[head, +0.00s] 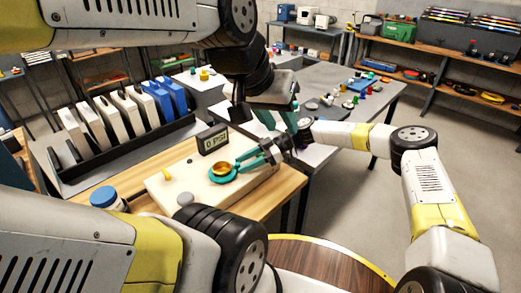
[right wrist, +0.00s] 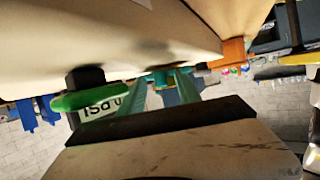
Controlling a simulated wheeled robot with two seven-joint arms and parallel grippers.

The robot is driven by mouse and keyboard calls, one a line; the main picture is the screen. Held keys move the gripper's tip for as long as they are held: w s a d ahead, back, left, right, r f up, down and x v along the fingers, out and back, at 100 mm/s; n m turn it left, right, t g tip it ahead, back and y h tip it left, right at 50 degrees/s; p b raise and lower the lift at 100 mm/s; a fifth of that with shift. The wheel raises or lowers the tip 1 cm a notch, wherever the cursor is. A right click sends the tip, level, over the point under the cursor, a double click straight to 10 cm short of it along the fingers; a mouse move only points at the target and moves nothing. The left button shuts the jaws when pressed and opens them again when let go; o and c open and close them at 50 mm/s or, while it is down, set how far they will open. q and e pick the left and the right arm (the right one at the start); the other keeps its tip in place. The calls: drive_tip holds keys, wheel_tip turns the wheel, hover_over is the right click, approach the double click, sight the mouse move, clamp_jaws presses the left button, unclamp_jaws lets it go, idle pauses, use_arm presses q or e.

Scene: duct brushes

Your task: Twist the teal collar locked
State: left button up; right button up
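The teal collar (head: 216,176) sits around a gold-coloured ring (head: 222,168) on a cream block (head: 172,190). My right gripper (head: 241,161) reaches in from the right, its two teal fingers spread apart beside the collar's right side. I cannot tell whether they touch it. In the right wrist view the fingers (right wrist: 163,98) stand apart below a pale surface, and a teal part shows near their tips. My left gripper (head: 293,122) is up and to the right of the block, pointing down, apart from the collar. Its fingers are partly hidden, so their opening is unclear.
A yellow peg (head: 167,172) and a grey knob (head: 185,198) are on the block's left. A blue-lidded jar (head: 104,197) stands left of it. A rack of white and blue panels (head: 118,110) is behind.

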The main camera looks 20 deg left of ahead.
clamp_jaws()
